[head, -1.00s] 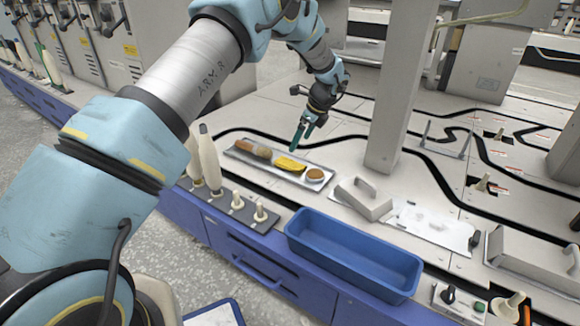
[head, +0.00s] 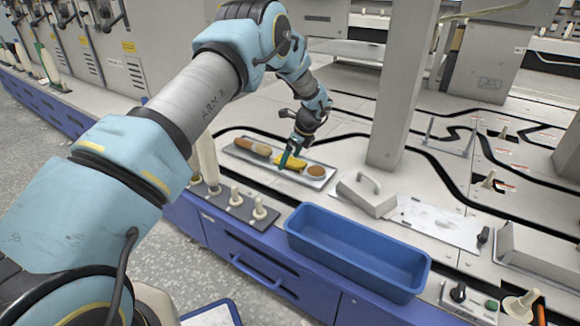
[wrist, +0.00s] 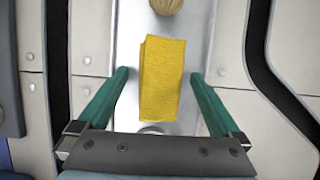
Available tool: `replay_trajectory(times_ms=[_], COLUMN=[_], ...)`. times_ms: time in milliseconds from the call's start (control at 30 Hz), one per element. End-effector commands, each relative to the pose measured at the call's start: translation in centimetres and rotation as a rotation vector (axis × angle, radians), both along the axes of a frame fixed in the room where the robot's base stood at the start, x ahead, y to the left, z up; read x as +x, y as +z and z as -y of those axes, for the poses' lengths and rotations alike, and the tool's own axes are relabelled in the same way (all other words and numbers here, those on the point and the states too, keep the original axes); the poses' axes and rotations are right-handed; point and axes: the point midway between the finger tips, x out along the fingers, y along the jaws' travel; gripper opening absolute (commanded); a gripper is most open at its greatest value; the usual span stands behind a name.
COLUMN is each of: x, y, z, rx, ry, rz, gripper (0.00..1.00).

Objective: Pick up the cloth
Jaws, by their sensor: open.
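The yellow folded cloth (head: 290,162) lies on a shallow metal tray (head: 318,181) on the machine deck. In the wrist view the cloth (wrist: 161,78) lies between and ahead of my two green fingers, with a gap on each side. My gripper (head: 285,160) is open and empty, pointing down over the tray at the cloth. In the head view the fingers hide part of the cloth. The height of the fingertips above the tray is hard to tell.
On the same tray lie a brown bobbin (head: 254,147) to the left and a round tan item (head: 316,170) to the right. A blue bin (head: 350,262) stands in front. Spindle pegs (head: 236,198) stand at the left, and a grey post (head: 400,90) rises behind right.

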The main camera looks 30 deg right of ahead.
Motion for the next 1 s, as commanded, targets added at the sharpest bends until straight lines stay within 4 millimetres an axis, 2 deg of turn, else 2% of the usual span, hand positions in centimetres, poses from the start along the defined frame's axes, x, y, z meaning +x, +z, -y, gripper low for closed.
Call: replay_trajectory(times_ms=[167,1000], x=[0.04,0.03], y=[0.12,0.13], z=[0.02,0.03], rx=[-0.001,-0.001], ry=[0.000,0.001], rz=[0.000,0.001], gripper=[1.00,0.07])
